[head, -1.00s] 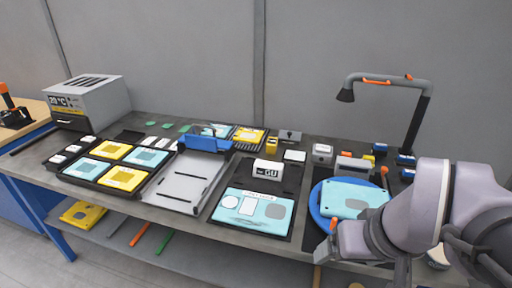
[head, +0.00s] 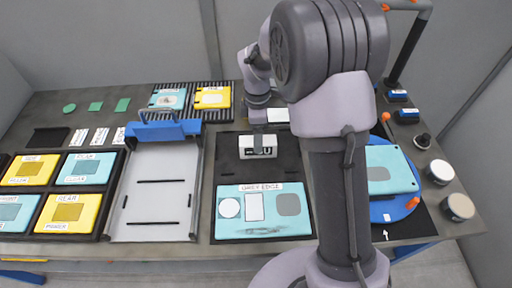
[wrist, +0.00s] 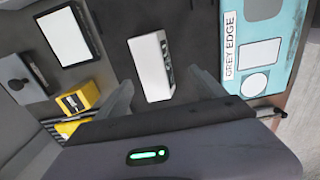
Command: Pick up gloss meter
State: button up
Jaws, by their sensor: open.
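The gloss meter, a small white box with a dark "GU" marking, sits upright on a black mat (head: 230,168) behind the teal "GREY EDGE" panel (head: 262,228). I take the white box (head: 257,153) to be the gloss meter; it also shows in the wrist view (wrist: 149,62). My gripper (head: 258,128) points down just above and behind the box's front face. In the wrist view my gripper (wrist: 162,92) is open and empty, with one finger on each side of the box's near end. Whether the fingers reach down beside it I cannot tell.
In the wrist view, a yellow block (wrist: 80,98), a white framed pad (wrist: 68,36) and a grey block (wrist: 22,76) stand left of the box. A grey tray (head: 155,190) with a blue bar lies left. A blue round stand (head: 392,208) is right.

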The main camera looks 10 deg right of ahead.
aim_at(269, 148)
jog(key=f+b, duration=0.1)
jog(key=f, duration=0.1)
jog(key=f+b, duration=0.1)
jog(key=f, duration=0.2)
jog(key=f+b, duration=0.1)
jog(key=f, duration=0.1)
jog(key=shift+w+d+f, duration=0.15)
jog(key=shift+w, duration=0.2)
grip_shut()
